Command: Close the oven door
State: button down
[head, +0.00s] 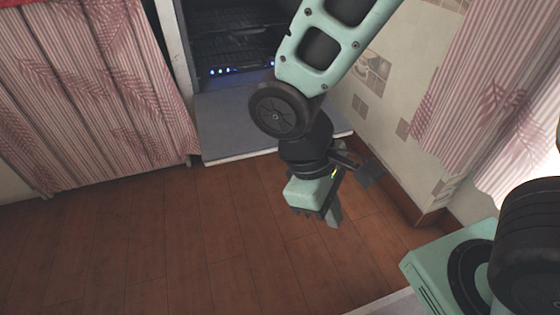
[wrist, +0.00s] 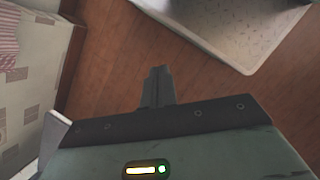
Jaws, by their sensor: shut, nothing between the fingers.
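The oven (head: 230,45) stands at the top of the head view, with a dark interior, racks and small blue lights. Its door (head: 235,120) is folded down open, a flat grey panel with a pale front edge, low above the floor. My arm hides part of the door's right side. My gripper (head: 334,218) is shut and empty, pointing down over the floor, in front of the door's right end and apart from it. The shut fingers also show in the wrist view (wrist: 157,85).
A striped curtain (head: 90,90) hangs left of the oven. A tiled wall (head: 385,90) with a dark baseboard and another curtain (head: 490,80) stand at the right. The wooden floor (head: 180,240) in front of the door is clear.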

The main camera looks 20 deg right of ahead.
jog(key=w+d+f+n+t+h+b, duration=0.2)
jog(key=w+d+f+h+b, duration=0.1)
jog(key=w+d+f+h, duration=0.4)
jog(key=w+d+f+n+t+h+b, duration=0.3)
jog(key=w+d+f+h, duration=0.15)
jog(key=f+h, duration=0.4)
jog(key=w+a+f+n+t+y+b, duration=0.2)
jog(key=w+a+f+n+t+y, duration=0.35)
jog(key=n+t+y, duration=0.5)
jog(key=w+a+f+n+t+y+b, duration=0.35)
jog(key=w+n+t+y, duration=0.35)
jog(key=n+t, duration=0.6)
jog(key=w+r+m+t+y+p, duration=0.1)
jog(key=w+r, duration=0.5)
jog(key=shift+a+r+y, duration=0.3)
jog(key=shift+a+r, duration=0.05)
jog(key=shift+a, duration=0.1)
